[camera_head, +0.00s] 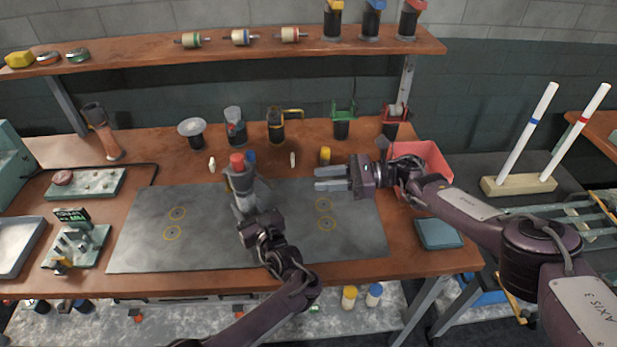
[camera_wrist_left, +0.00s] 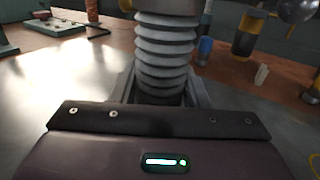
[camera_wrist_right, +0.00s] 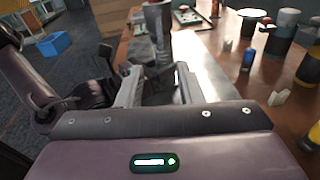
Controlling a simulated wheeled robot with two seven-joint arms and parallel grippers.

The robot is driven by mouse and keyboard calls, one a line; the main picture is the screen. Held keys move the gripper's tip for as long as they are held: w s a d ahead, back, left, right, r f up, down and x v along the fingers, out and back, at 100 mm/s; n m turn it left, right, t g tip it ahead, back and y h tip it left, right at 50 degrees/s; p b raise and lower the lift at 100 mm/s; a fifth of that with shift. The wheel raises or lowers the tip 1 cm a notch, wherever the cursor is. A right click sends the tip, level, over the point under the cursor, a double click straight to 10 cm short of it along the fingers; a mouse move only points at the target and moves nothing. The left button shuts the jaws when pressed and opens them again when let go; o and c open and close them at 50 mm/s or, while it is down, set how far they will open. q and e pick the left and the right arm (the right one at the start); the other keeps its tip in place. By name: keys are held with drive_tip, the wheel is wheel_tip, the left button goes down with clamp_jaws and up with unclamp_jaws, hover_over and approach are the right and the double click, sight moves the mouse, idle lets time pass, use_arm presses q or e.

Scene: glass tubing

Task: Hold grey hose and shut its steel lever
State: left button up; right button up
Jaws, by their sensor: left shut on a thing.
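The grey ribbed hose (camera_head: 243,189) stands upright over the grey mat, with a red top (camera_head: 237,160) at its upper end in the head view. My left gripper (camera_head: 243,209) is shut around the hose's lower part. The hose's pale ribs (camera_wrist_left: 166,50) rise between its fingers in the left wrist view, the upper end cut off. My right gripper (camera_head: 330,179) is open and empty, to the right of the hose, fingers pointing left towards it. The hose also appears beyond those fingers in the right wrist view (camera_wrist_right: 158,35). I cannot make out the steel lever clearly.
The grey mat (camera_head: 150,250) is mostly clear. Behind the hose are a small blue cylinder (camera_head: 250,157), white pegs (camera_head: 292,160) and a yellow-topped piece (camera_head: 325,155). A red bin (camera_head: 430,158) lies behind my right arm. A green fixture (camera_head: 80,245) stands at left.

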drive_tip(key=a+r+m+g+h, duration=0.1)
drive_tip(key=a+r+m+h, duration=0.25)
drive_tip(key=a+m, duration=0.45)
drive_tip(key=m+t+h, duration=0.2)
drive_tip(key=m+h, duration=0.7)
drive_tip(key=m, duration=1.8)
approach(268, 182)
drive_tip(key=x, duration=0.8)
drive_tip(key=shift+f, duration=0.35)
clamp_jaws()
